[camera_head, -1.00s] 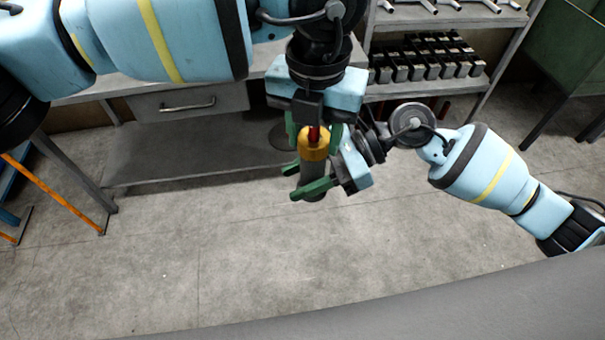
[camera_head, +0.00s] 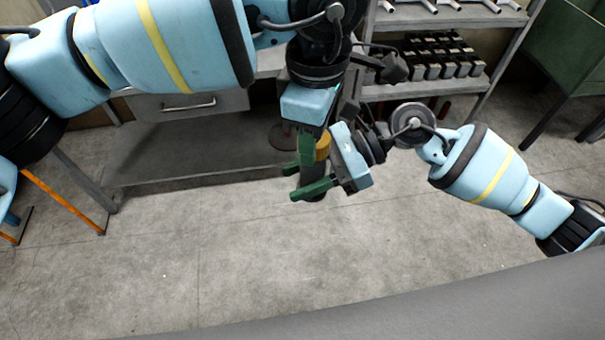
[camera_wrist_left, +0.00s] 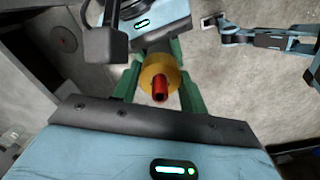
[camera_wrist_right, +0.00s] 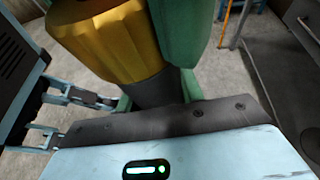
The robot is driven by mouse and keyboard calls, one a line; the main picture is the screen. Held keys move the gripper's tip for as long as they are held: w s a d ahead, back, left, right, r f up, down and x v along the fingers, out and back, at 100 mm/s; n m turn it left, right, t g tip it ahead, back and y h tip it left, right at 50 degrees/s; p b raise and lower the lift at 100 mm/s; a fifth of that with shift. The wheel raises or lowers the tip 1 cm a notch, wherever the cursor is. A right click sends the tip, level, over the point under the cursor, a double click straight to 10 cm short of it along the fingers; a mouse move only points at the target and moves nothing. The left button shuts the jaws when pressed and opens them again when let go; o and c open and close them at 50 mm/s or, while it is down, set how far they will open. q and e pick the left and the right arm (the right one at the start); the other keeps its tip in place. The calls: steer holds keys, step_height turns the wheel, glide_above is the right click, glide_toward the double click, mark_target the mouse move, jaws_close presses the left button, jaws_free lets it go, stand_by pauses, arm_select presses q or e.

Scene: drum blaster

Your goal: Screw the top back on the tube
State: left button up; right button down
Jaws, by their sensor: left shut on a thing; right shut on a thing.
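The tube (camera_head: 314,176) is dark grey and stands roughly upright in the air. Its yellow top (camera_head: 323,147) sits at its upper end. The top also shows in the left wrist view (camera_wrist_left: 150,70), with a red stem (camera_wrist_left: 160,88) in its middle. My left gripper (camera_head: 315,151) comes from above, its green fingers shut on the yellow top. My right gripper (camera_head: 301,181) comes from the right, shut around the tube below the top. In the right wrist view the yellow top (camera_wrist_right: 110,40) is close above the dark tube (camera_wrist_right: 155,89). The seam is hard to see.
A grey workbench with a drawer (camera_head: 188,104) stands behind, with a lower shelf (camera_head: 190,150). A rack (camera_head: 480,82) with several dark blocks is behind to the right. A green cabinet (camera_head: 570,60) is at the far right. The concrete floor (camera_head: 200,250) below is clear.

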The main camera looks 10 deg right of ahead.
arm_select(q)
steer(key=shift+m, duration=0.9)
steer(key=o, duration=1.1)
steer(key=shift+r, duration=0.1)
steer(key=shift+r, duration=2.2)
steer(key=shift+c, duration=0.5)
